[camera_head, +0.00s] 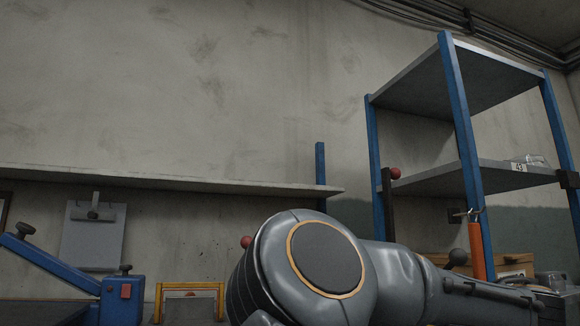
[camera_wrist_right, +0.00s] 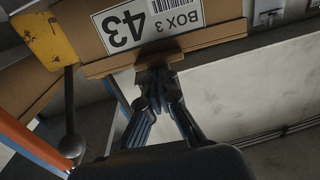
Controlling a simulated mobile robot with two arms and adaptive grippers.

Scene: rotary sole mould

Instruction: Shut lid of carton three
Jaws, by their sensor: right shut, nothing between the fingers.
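A brown cardboard carton (camera_wrist_right: 222,32) fills the top of the right wrist view. Its white label, upside down there, reads BOX 3 and 43. My right gripper (camera_wrist_right: 157,82) is shut and empty, its fingertips at the carton's lower edge in that view, by a thin cardboard strip. I cannot tell whether they touch it. The lid's position cannot be made out. In the head view, a brown cardboard or wooden edge (camera_head: 500,265) shows at the lower right, mostly hidden behind my arm. My left gripper is not in view.
A blue-post rack (camera_head: 462,130) with grey shelves stands at the right. A black ball-knobbed lever (camera_wrist_right: 72,145), a yellow plate (camera_wrist_right: 46,38) and an orange bar (camera_wrist_right: 35,150) lie left of the gripper in the wrist view. A long wall shelf (camera_head: 150,180) runs at the left.

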